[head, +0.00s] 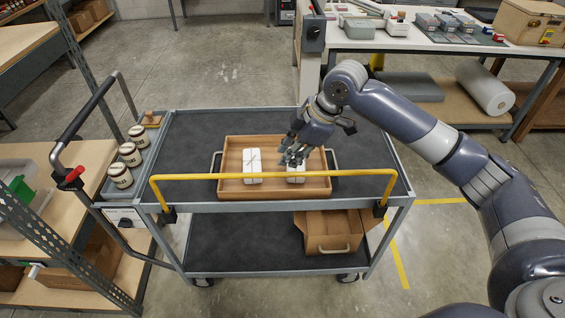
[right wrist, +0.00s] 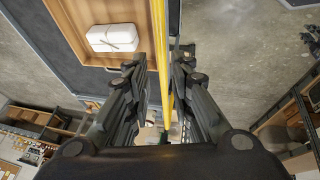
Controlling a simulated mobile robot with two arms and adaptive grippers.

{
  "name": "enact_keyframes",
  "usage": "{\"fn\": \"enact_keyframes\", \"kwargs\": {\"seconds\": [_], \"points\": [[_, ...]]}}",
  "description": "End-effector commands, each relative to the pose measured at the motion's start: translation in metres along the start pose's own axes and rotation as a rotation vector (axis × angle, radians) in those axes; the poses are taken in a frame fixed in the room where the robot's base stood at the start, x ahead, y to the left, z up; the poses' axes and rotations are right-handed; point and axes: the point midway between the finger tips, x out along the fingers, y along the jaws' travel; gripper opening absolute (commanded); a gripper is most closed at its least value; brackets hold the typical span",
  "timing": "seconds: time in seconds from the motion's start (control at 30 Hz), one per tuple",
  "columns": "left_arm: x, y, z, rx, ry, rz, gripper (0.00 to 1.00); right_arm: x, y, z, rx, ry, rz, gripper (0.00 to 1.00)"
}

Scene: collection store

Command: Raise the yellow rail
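The yellow rail (head: 225,177) runs along the near side of the cart and stands up from brackets at both ends. My right gripper (head: 292,160) comes in from the right, fingers pointing down, and shows just above the rail's line, right of its middle. In the right wrist view the rail (right wrist: 159,40) passes between the two parted fingers (right wrist: 158,68), with gaps on both sides. I see no clear contact. My left gripper is out of view.
A wooden tray (head: 226,191) with two white tied packages, one at left (head: 252,167), lies behind the rail. Jars (head: 130,155) stand by the push handle at left. A carton (head: 327,235) sits on the lower shelf. A loaded workbench (head: 400,40) stands behind.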

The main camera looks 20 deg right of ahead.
Motion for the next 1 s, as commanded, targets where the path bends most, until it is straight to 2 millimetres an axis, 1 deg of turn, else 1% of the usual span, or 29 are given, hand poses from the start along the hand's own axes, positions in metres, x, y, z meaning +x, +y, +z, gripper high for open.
{"fn": "enact_keyframes", "kwargs": {"seconds": [0.03, 0.2, 0.4, 0.83, 0.93, 1.0], "points": [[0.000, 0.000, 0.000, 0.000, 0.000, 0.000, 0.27, -0.011, 0.001, 0.000, 0.000, 0.002, 0.003, 0.21], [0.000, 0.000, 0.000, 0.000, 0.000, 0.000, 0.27, -0.036, 0.001, -0.001, 0.000, 0.001, 0.002, 0.21], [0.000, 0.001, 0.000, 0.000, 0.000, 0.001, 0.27, -0.046, 0.000, -0.001, 0.000, 0.002, 0.000, 0.21], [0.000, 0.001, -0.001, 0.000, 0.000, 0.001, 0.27, -0.045, -0.001, -0.001, 0.000, 0.002, 0.000, 0.21], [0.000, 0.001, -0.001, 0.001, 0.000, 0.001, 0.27, -0.035, -0.008, -0.002, 0.000, 0.001, -0.006, 0.21], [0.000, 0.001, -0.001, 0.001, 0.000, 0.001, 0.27, -0.020, -0.020, -0.004, 0.006, 0.000, -0.014, 0.21]]}}
